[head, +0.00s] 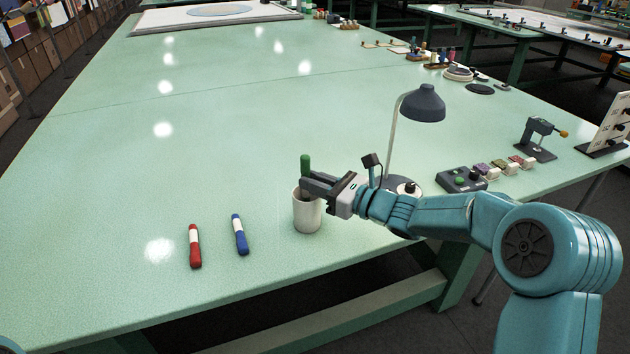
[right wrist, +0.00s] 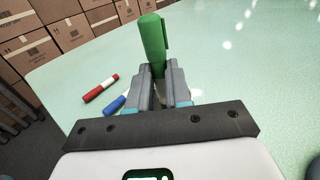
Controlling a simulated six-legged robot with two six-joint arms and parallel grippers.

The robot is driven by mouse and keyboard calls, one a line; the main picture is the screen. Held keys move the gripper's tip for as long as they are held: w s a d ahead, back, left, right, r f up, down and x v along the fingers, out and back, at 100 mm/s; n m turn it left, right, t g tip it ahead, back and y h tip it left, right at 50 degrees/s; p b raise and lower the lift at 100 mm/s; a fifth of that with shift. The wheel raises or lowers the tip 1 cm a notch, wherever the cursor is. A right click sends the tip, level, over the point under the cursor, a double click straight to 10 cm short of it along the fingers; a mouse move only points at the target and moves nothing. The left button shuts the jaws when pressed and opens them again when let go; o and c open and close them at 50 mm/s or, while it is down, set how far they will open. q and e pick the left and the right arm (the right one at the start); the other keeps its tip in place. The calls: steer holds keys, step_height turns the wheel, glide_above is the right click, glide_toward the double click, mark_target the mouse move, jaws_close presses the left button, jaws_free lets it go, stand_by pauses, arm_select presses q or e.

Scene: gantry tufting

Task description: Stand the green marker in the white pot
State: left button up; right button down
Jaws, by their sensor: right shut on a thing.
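The green marker (head: 305,167) is upright in my right gripper (head: 308,186), over the mouth of the white pot (head: 307,214). In the right wrist view the green marker (right wrist: 153,40) rises between the two fingers (right wrist: 158,85), which are shut on it. The marker's lower part is hidden by the fingers and the pot, so I cannot tell whether it touches the pot's floor. The white pot stands upright on the green table (head: 130,205) near its front edge. My left gripper does not show in either view.
A red marker (head: 195,247) and a blue marker (head: 240,235) lie left of the pot. A dark desk lamp (head: 423,104) stands behind my right arm, with a button box (head: 461,180) to its right. The table's middle and left are clear.

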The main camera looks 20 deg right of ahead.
steer(key=shift+f, duration=0.4)
steer(key=c, duration=1)
jaws_free()
steer(key=shift+s+d, duration=0.1)
steer(key=v, duration=1.6)
